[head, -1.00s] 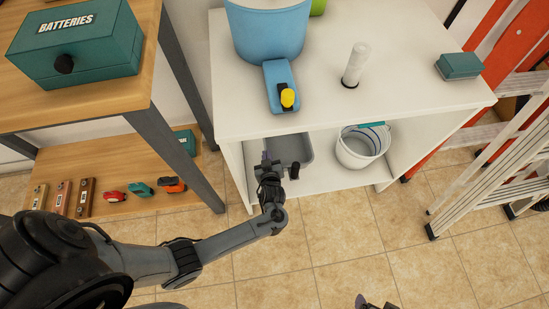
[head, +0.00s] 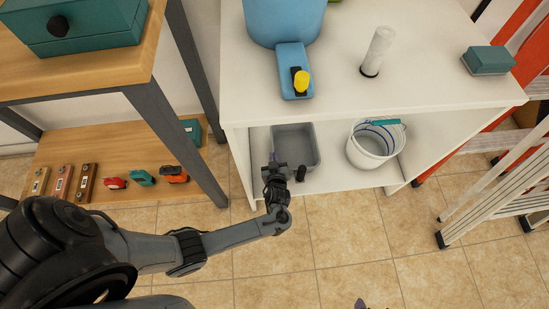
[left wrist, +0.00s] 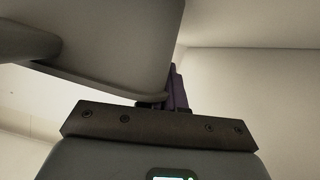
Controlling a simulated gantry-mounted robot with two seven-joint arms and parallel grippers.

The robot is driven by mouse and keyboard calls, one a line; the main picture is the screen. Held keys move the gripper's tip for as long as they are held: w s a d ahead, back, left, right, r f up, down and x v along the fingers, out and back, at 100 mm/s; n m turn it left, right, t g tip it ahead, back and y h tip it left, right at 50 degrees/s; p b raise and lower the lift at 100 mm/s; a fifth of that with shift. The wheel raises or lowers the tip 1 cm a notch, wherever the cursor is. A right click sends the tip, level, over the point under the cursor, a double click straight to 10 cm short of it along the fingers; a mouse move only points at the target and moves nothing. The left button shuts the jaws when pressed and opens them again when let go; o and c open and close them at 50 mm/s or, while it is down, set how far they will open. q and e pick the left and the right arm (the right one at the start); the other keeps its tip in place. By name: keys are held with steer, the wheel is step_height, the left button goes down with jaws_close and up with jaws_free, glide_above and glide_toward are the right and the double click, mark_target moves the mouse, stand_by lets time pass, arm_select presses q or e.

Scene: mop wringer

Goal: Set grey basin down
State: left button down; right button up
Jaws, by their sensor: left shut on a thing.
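The grey basin (head: 309,157) is in the lower shelf space of the white cabinet, on its left side, in the head view. My left gripper (head: 274,161) reaches in from the front and is shut on the basin's left front rim. In the left wrist view the basin's grey wall (left wrist: 120,50) fills the upper left, with the purple fingers (left wrist: 176,90) at its edge. Whether the basin's underside touches the shelf is hidden. A small dark gripper tip (head: 361,303), apparently my right gripper, shows at the bottom edge; its jaw state is unclear.
A white bucket (head: 372,145) with a teal item on its rim stands right of the basin on the lower shelf (head: 338,181). The cabinet top (head: 345,80) is close above. A ladder (head: 505,185) stands at right, a wooden shelf unit (head: 110,150) at left.

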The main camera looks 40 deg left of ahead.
arm_select(q)
steer(key=c, duration=1.3)
jaws_free()
steer(key=shift+f, duration=0.1)
steer(key=shift+o, duration=0.2)
steer(key=shift+r+p, duration=0.3)
steer(key=s+d+r+m+g+h+p, duration=0.1)
steer(key=s+d+r+g+h+p, duration=0.1)
steer(key=s+d+r+h+p, duration=0.35)
steer(key=s+d+r+m+g+h, duration=0.1)
steer(key=s+r+m+g+h, duration=0.1)
steer(key=s+r+m, duration=0.4)
steer(key=s+d+r+m+g+h, duration=0.1)
steer(key=s+r+m+g+h, duration=0.1)
steer(key=s+r+m, duration=0.4)
steer(key=s+r, duration=0.4)
steer(key=shift+d+r, duration=0.25)
steer(key=shift+r, duration=0.05)
